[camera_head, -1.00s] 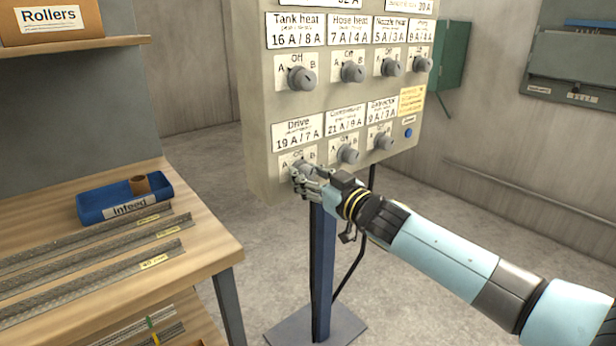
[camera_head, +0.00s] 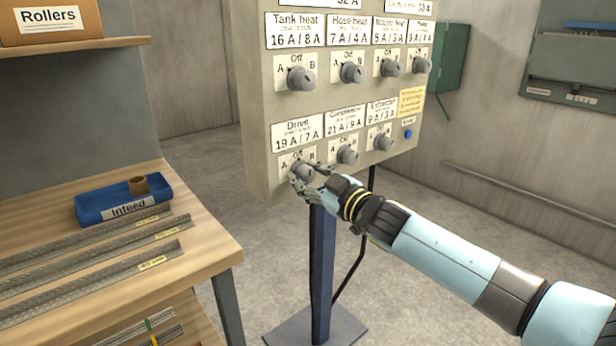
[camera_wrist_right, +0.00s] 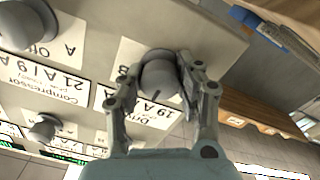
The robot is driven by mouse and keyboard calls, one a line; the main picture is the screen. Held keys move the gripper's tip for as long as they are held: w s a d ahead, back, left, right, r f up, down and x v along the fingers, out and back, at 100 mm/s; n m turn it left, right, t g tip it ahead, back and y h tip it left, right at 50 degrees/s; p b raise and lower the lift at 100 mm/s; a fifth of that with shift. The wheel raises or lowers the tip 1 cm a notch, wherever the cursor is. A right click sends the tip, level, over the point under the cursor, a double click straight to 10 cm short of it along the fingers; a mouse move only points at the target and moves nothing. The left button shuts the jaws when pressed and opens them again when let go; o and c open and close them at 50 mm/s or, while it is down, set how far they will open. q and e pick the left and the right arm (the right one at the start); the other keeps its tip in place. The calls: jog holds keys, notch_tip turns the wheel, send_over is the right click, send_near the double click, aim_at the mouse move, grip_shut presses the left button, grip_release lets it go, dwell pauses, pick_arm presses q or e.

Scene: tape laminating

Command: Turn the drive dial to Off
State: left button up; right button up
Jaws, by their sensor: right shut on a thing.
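The drive dial (camera_head: 302,169) is the grey knob at the lower left of the panel (camera_head: 258,150), under the "Drive 19 A / 7 A" label (camera_head: 298,133). My right gripper (camera_head: 301,177) is shut on this dial. In the right wrist view, its two fingers (camera_wrist_right: 155,82) sit on either side of the drive dial (camera_wrist_right: 160,72). "Off" shows above the dial in the head view. The fingers and the dial hide parts of the marks, and I cannot tell surely where the pointer stands. My left gripper is not in view.
The compressor dial (camera_head: 347,154) and extractor dial (camera_head: 383,142) are close on the right. A row of dials sits above. A blue post (camera_head: 322,270) stands below the panel. A workbench (camera_head: 215,255) with a blue infeed tray (camera_head: 95,212) is at the left.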

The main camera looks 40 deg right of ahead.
jog(key=o, duration=1.2)
jog(key=shift+c, duration=0.2)
jog(key=s, duration=1.2)
jog(key=shift+d, duration=0.4)
jog(key=shift+f, duration=0.15)
jog(key=s+f+m+g+h+b, duration=0.1)
jog(key=s+f+g, duration=0.3)
jog(key=f, duration=0.8)
jog(key=s+f+m+g+b, duration=0.1)
jog(key=s+f, duration=0.5)
jog(key=f, duration=0.5)
jog(key=s+f+m+g+h+b, duration=0.1)
jog(key=s+f+g, duration=0.3)
jog(key=f, duration=0.8)
jog(key=s+a+f+m+g, duration=0.1)
jog(key=s+f, duration=0.4)
jog(key=s, duration=0.5)
jog(key=s+a+f+m+g, duration=0.1)
jog(key=s+a+f+g, duration=0.2)
jog(key=s+f, duration=0.3)
jog(key=s+a+f+g, duration=0.2)
jog(key=s+f+g, duration=0.2)
jog(key=s, duration=0.9)
jog(key=shift+s+f+m+b, duration=0.3)
jog(key=shift+s+f+m, duration=0.1)
jog(key=shift+f, duration=0.3)
